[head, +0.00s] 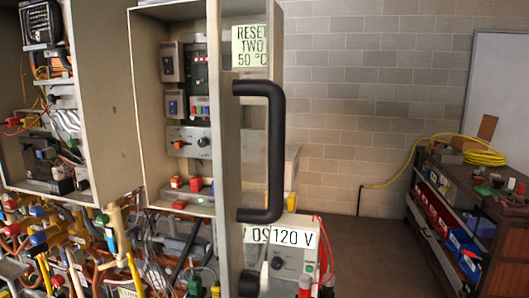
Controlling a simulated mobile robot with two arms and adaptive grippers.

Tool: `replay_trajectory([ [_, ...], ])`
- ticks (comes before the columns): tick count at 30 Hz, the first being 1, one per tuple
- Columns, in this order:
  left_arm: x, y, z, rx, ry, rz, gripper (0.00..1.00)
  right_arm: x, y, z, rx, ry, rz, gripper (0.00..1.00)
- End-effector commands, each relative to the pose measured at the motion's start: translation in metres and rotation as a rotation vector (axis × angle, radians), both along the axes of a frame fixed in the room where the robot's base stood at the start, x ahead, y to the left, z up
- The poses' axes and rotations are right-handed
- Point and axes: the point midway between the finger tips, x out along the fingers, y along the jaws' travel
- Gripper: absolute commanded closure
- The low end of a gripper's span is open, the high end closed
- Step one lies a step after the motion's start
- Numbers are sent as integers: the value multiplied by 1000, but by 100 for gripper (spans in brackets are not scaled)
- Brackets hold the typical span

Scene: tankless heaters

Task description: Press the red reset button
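A grey open cabinet (148,70) with a label reading "RESET TWO 50 °C" (250,46) stands in the middle of the head view. Two small red blocks, a left one (176,182) and a right one (196,183), sit low inside it. An orange-red switch (179,145) is on a grey panel above them. I cannot tell which of these is the reset button. Neither of my grippers shows.
A large black handle (272,150) sticks out on the cabinet's right side. Coloured pipes, valves and wires (60,245) crowd the lower left. A box marked "120 V" (290,262) stands below. A shelf cart (445,195) is at right; bare floor (385,240) lies between.

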Motion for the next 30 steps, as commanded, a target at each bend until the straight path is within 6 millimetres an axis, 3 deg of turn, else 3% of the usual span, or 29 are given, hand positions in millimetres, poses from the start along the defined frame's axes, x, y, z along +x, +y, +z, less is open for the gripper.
replay_trajectory([
  [30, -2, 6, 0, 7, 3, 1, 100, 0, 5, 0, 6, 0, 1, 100],
])
